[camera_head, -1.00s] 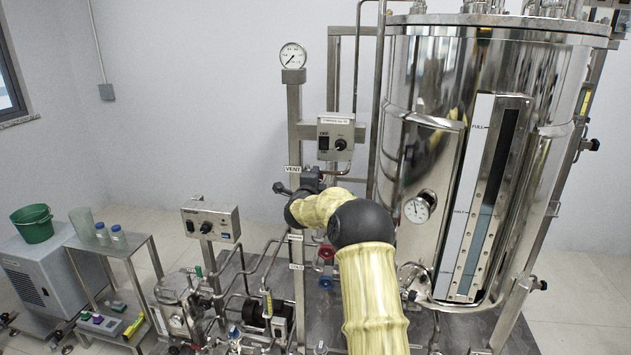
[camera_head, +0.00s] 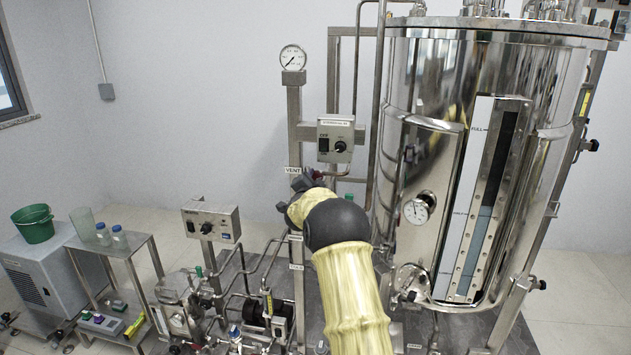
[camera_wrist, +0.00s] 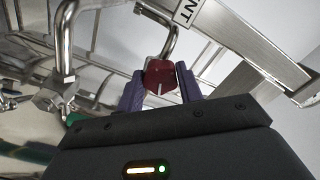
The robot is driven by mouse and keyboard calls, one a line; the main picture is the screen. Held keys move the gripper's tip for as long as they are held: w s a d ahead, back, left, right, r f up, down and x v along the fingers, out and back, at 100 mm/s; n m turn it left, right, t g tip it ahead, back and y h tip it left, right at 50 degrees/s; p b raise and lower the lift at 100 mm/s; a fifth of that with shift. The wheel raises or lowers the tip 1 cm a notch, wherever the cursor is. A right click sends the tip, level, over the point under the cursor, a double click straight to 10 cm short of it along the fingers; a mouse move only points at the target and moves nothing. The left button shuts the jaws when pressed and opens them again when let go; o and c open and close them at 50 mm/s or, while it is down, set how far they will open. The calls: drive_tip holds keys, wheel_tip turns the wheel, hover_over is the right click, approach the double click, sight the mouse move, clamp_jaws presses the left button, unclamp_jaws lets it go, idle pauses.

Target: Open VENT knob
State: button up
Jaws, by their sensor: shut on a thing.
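The VENT knob (camera_wrist: 160,77) is dark red with a white line on its face, seen in the wrist view just below the VENT label. My gripper (camera_wrist: 160,80) has its two purple fingers on either side of the knob, shut on it. In the head view, the VENT label (camera_head: 292,170) is on the upright steel post, and my dark gripper (camera_head: 299,188) is just below it.
A control box (camera_head: 335,138) is just right of the post, with a pressure gauge (camera_head: 293,57) above. The large steel tank (camera_head: 420,165) stands close on the right. Pipes and pumps crowd the floor below. The wall area left of the post is clear.

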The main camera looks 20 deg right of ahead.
drive_tip(key=shift+f, duration=0.15)
drive_tip(key=o, duration=1)
drive_tip(key=shift+s+a, duration=0.1)
drive_tip(key=b+v, duration=0.4)
drive_tip(key=v, duration=1.3)
drive_tip(key=shift+s+a, duration=0.1)
